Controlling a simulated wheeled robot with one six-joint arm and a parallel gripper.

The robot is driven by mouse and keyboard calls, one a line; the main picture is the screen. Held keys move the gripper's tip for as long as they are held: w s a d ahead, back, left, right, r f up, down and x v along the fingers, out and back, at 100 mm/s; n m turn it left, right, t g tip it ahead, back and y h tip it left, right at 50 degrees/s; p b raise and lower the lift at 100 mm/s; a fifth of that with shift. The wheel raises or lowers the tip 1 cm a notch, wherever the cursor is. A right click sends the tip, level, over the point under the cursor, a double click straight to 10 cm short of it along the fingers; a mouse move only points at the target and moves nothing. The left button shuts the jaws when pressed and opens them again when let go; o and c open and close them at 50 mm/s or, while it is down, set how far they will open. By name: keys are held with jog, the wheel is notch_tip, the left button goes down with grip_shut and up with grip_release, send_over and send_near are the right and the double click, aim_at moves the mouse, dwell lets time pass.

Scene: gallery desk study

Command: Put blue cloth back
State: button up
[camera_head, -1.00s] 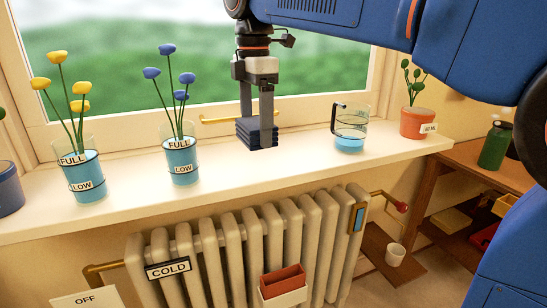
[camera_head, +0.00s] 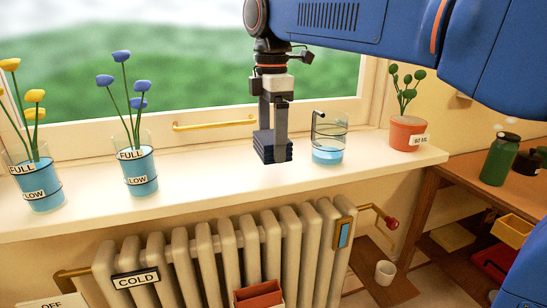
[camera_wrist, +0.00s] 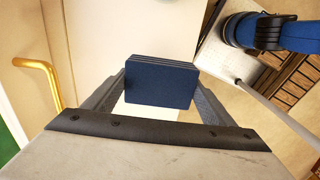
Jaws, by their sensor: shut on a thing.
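The blue cloth (camera_head: 265,147) is a dark blue folded stack. My gripper (camera_head: 273,135) is shut on it and holds it over the white window sill, left of the glass jug. In the wrist view the cloth (camera_wrist: 160,82) sits squarely between the two fingers. I cannot tell from the head view whether its underside touches the sill.
The sill (camera_head: 215,188) also bears a glass jug (camera_head: 327,155) of blue water, a potted plant (camera_head: 406,132) and two flower vases. Below are a radiator (camera_head: 205,255) and an orange-red box (camera_head: 259,294). A wooden shelf unit (camera_head: 450,163) with a green bottle (camera_head: 498,160) stands right.

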aim_at(271, 136)
jog(key=shift+f, duration=2.2)
jog(key=shift+f, duration=0.1)
jog(key=o, duration=1.1)
jog(key=shift+c, duration=0.2)
notch_tip(271, 136, up, 12)
jog(key=shift+r, duration=0.1)
jog(key=shift+s, duration=0.1)
